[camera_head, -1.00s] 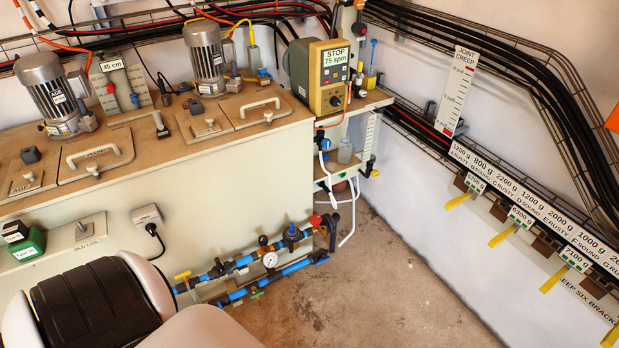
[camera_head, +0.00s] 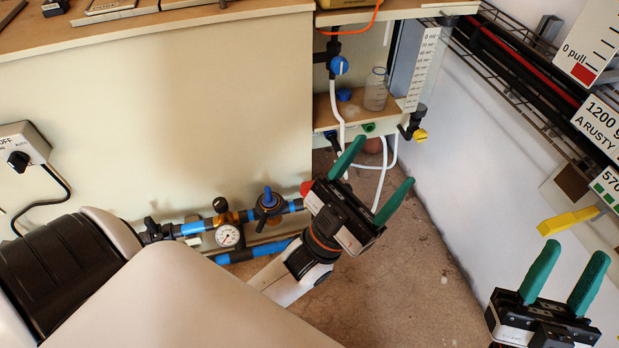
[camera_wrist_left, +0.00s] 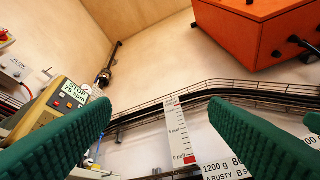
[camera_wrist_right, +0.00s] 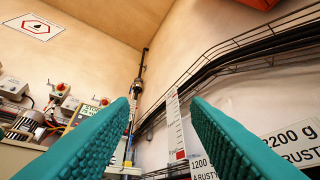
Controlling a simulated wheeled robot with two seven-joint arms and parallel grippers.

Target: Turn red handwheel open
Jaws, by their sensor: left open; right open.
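The red handwheel (camera_head: 307,187) is a small red piece at the right end of the upper blue pipe in the head view. It is partly hidden behind my left gripper (camera_head: 386,162). My left gripper is open and empty, with its green fingers pointing up and right, and stands in front of the pipe's right end. I cannot tell the gap in depth. My right gripper (camera_head: 577,252) is open and empty at the lower right, well away from the handwheel. Both wrist views show spread fingers with nothing between them and no handwheel.
A blue valve handle (camera_head: 268,200) and a pressure gauge (camera_head: 228,236) sit on the pipe left of the handwheel. White hoses (camera_head: 341,115) hang above. A shelf holds a glass bottle (camera_head: 376,90). Yellow tabs (camera_head: 568,220) stick out from the right wall. The floor (camera_head: 410,270) is clear.

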